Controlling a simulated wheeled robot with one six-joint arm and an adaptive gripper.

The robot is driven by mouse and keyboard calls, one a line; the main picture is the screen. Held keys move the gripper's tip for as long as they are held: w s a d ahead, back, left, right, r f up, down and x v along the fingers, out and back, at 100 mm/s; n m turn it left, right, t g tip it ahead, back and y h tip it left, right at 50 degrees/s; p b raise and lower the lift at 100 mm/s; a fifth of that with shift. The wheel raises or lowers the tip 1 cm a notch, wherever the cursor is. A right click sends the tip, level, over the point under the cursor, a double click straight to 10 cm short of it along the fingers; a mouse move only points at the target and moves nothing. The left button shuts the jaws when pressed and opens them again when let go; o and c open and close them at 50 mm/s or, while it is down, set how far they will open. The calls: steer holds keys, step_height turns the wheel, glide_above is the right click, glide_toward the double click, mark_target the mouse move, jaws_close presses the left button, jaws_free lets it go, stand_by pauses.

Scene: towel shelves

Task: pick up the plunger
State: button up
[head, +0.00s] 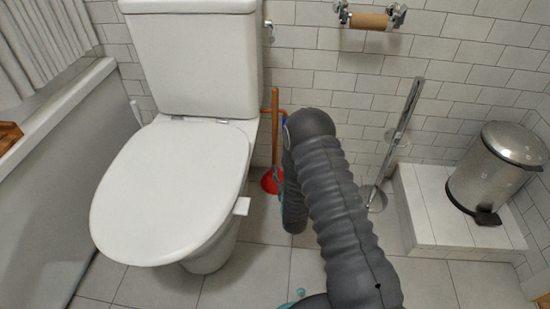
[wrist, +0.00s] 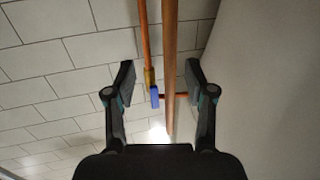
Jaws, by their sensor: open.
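The plunger stands on the floor between the toilet and my arm in the head view. Its wooden handle (head: 275,130) is upright, and its red cup (head: 269,181) is partly hidden. In the wrist view the wooden handle (wrist: 171,60) runs down from the top edge, between the two fingers in the picture; the cup is out of that view. My gripper (wrist: 161,80) is open, with a gap on each side of the handle. I cannot tell how deep the handle lies between the fingers. In the head view my arm hides the gripper.
The toilet (head: 175,185) stands close left of the plunger. A copper pipe with a blue valve handle (wrist: 154,97) runs beside the handle near the tiled wall. A metal stand (head: 405,125), a pedal bin (head: 498,165) on a tiled step and a roll holder (head: 370,20) are to the right.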

mark_target(276, 155)
steer(key=shift+t, duration=0.3)
steer(key=w+f, duration=0.1)
steer(key=w, duration=0.1)
steer(key=w+a+f, duration=0.1)
steer(key=w, duration=0.1)
steer(key=w+a+b, duration=0.1)
steer(key=w, duration=0.1)
steer(key=shift+w+a+f, duration=0.15)
steer(key=shift+w+f, duration=0.15)
steer(key=shift+f, duration=0.1)
steer(key=shift+a+b+x, duration=0.15)
steer(key=shift+a+x, duration=0.05)
steer(key=shift+x, duration=1.15)
steer(key=shift+a+b+x, duration=0.15)
steer(key=shift+a+x, duration=0.05)
steer(key=shift+x, duration=1.15)
steer(key=shift+s+r, duration=0.1)
steer(key=shift+s, duration=0.05)
jaws_close()
